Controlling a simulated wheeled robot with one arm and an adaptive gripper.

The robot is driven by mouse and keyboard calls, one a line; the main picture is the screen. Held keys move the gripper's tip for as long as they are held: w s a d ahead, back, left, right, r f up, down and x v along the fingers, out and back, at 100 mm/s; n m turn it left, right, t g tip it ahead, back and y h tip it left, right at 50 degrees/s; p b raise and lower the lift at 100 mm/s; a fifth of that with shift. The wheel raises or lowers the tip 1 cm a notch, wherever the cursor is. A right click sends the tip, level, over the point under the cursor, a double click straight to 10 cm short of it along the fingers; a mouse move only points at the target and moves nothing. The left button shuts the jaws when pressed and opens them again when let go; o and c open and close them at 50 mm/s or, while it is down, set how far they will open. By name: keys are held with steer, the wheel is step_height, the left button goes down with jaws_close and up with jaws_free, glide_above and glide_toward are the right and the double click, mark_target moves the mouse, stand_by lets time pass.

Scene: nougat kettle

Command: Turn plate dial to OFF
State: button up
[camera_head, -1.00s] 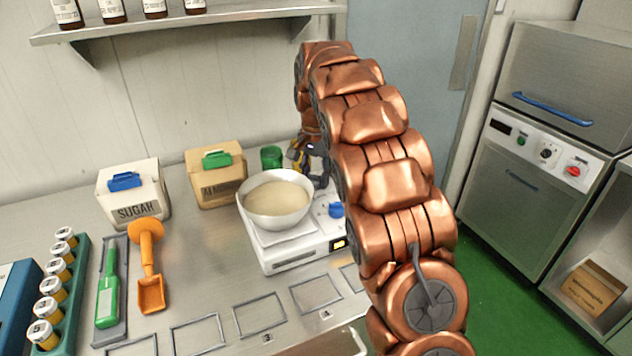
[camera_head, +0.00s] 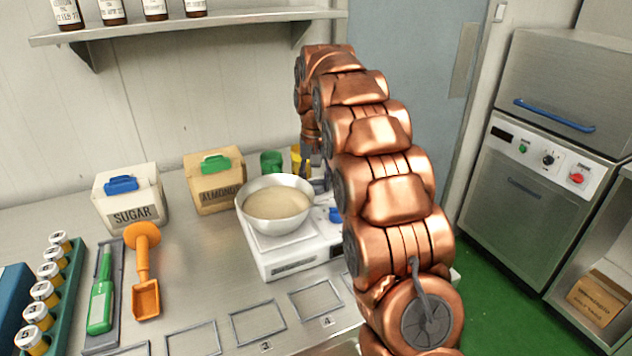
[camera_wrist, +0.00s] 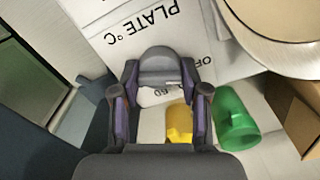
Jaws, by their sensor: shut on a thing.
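The plate dial (camera_wrist: 160,62) is a dark grey rounded knob in the wrist view, with a small white mark at its near edge. My gripper (camera_wrist: 160,76) has its fingers on both sides of the dial and is shut on it. Printed beside it are "PLATE °C", a partly covered "OFF" and a number that seems to end the scale. The white hot plate (camera_head: 282,262) stands on the steel counter and bears a metal bowl (camera_head: 250,190) of pale mixture. In the head view my arm hides the dial and most of my gripper.
A green cup (camera_head: 271,161) and a yellow object (camera_wrist: 180,122) stand close to my gripper. A blue knob (camera_head: 336,214) sits on the plate's near right side. The almonds box (camera_head: 214,178) and sugar box (camera_head: 128,198) are to the left. A shelf (camera_head: 200,24) hangs above.

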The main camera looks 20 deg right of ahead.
mark_target(315, 180)
stand_by(0.3)
steer(key=o, duration=1.1)
steer(key=shift+r, duration=0.15)
steer(key=shift+r, duration=3.6)
